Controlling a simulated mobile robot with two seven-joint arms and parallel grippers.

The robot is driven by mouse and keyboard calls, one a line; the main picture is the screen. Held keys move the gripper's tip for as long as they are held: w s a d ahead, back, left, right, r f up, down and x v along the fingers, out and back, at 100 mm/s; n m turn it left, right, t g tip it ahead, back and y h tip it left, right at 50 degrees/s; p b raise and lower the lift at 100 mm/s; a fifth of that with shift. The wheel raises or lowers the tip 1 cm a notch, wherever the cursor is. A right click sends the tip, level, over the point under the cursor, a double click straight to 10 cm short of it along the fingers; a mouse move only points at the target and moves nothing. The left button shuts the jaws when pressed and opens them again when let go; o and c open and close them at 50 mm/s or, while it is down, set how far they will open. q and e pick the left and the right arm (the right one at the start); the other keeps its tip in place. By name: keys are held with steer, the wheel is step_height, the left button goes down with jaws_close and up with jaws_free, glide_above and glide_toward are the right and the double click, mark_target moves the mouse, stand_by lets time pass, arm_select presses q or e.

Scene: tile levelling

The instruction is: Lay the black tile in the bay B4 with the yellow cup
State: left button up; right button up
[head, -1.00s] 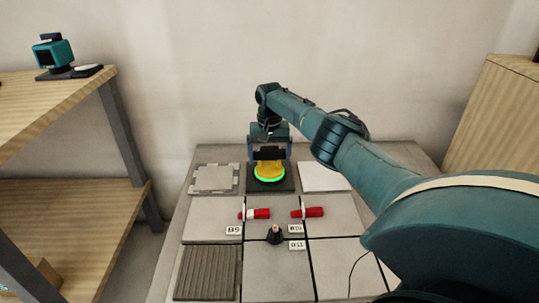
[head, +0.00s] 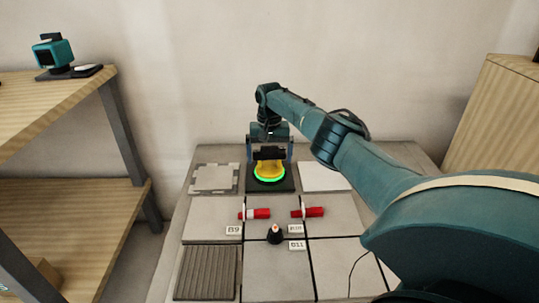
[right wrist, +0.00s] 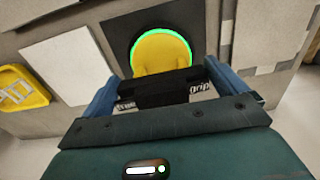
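The black tile (head: 287,185) lies in the back middle bay, between a grey tile and a white tile. No B4 label is legible there, and I cannot tell whether the tile is flush. The yellow cup (head: 268,171) stands on it, with a bright green ring around its base. Both show in the right wrist view, the cup (right wrist: 162,50) in front of the dark tile (right wrist: 116,30). My right gripper (head: 270,158) is just above the cup, its fingers wide apart on either side and apparently clear of it. My left gripper is out of view.
A ribbed tile (head: 207,272) is front left. A wooden shelf (head: 55,100) stands left. A yellow tray (right wrist: 22,75) shows in the right wrist view.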

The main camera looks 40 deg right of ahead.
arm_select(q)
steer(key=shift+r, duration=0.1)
arm_select(e)
steer(key=shift+r, duration=0.1)
steer(key=shift+r, duration=0.25)
arm_select(q)
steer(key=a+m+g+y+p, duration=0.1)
steer(key=p, duration=0.5)
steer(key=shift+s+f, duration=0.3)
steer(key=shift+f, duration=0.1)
arm_select(e)
step_height(320, 180, up, 13)
steer(key=shift+f, duration=0.2)
